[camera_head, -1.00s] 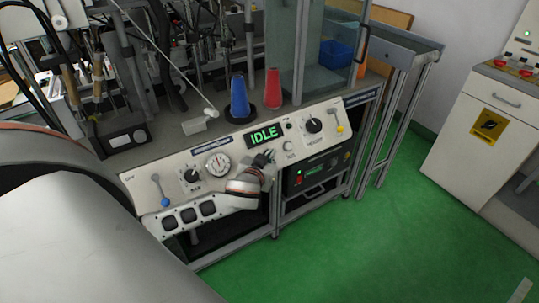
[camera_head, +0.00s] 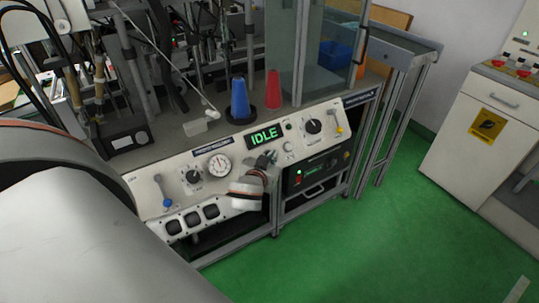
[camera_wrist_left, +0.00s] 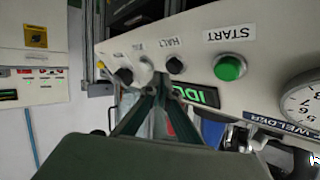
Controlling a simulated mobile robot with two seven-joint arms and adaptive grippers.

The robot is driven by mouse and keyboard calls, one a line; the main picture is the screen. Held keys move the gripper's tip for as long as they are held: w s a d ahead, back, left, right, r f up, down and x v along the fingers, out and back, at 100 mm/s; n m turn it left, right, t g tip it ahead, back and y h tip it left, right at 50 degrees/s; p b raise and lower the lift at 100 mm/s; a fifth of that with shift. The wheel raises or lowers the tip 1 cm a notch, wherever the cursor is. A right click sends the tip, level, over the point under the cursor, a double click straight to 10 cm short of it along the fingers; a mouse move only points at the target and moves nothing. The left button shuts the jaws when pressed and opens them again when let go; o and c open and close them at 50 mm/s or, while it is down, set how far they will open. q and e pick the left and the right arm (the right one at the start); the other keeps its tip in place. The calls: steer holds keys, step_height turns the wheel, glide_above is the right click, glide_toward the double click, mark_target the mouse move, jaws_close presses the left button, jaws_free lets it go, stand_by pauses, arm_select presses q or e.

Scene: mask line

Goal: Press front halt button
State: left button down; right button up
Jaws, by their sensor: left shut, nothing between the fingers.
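The dark halt button (camera_wrist_left: 175,65) sits beside the HALT label on the cream control panel in the left wrist view, which shows the label upside down. My left gripper (camera_wrist_left: 162,84) is shut and empty, its tips just short of the panel close to this button; I cannot tell whether they touch anything. In the head view my left gripper (camera_head: 270,157) is at the panel, just below the green IDLE display (camera_head: 263,136), and hides the part behind it. My right gripper is not in view.
A green START button (camera_wrist_left: 230,68) and a round gauge (camera_wrist_left: 303,103) are on the same panel. A pale knob (camera_wrist_left: 146,70) is close to my fingertips. Blue (camera_head: 239,97) and red (camera_head: 273,90) cones stand above the panel. The green floor (camera_head: 360,240) in front is clear.

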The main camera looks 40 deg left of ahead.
arm_select(q)
steer(key=d+r+p, duration=0.1)
steer(key=s+d+r+p, duration=0.1)
steer(key=d+r+p, duration=0.1)
steer(key=shift+s+d+r, duration=0.1)
steer(key=shift+s+d, duration=0.15)
stand_by(0.4)
stand_by(0.7)
